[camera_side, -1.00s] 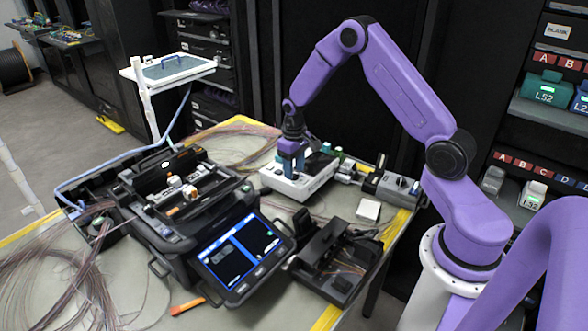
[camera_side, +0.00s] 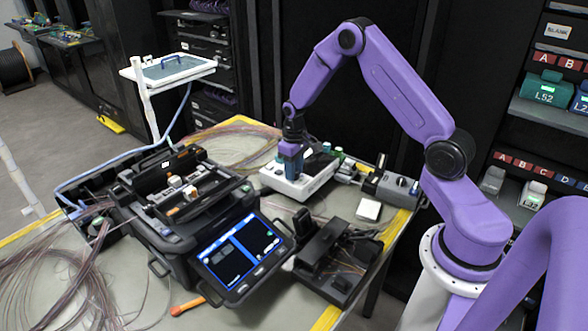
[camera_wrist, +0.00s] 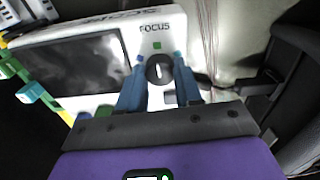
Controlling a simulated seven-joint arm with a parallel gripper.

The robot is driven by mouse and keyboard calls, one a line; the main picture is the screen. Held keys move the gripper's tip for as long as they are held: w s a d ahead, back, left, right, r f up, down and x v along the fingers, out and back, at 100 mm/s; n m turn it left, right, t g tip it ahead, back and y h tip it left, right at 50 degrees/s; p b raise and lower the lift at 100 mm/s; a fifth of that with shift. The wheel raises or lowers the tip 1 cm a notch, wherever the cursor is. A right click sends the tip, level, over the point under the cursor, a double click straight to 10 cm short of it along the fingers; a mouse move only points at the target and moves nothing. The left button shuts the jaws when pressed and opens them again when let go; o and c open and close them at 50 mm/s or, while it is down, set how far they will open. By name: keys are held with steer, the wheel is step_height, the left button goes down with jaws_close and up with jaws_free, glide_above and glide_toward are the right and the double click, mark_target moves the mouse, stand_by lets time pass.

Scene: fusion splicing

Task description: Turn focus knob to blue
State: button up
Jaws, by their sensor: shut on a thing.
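The focus knob (camera_wrist: 158,70) is a round black dial with a white pointer line, on a white device (camera_wrist: 105,25) marked FOCUS. The line stands nearly upright in the wrist view, toward a green mark (camera_wrist: 157,45). A small blue mark (camera_wrist: 140,58) lies to the upper left of the knob. My gripper (camera_wrist: 160,74) has one blue finger on each side of the knob and is shut on it. In the side view my gripper (camera_side: 291,170) points down onto the white device (camera_side: 315,180); the knob is hidden there.
A black splicer with a lit screen (camera_side: 240,255) stands left of the device. A black tool tray (camera_side: 335,260) lies in front, and a grey box with a dial (camera_side: 398,187) to the right. Loose fibres (camera_side: 60,250) cover the table's left side.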

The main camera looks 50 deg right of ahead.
steer(key=n, duration=0.5)
steer(key=shift+n, duration=0.4)
steer(key=n, duration=0.5)
steer(key=shift+d+y, duration=0.1)
steer(key=shift+y, duration=0.3)
steer(key=o, duration=0.8)
steer(key=shift+c, duration=0.2)
steer(key=shift+r, duration=0.1)
step_height(320, 180, up, 17)
steer(key=d, duration=0.1)
steer(key=shift+w+r, duration=0.15)
steer(key=shift+w, duration=0.15)
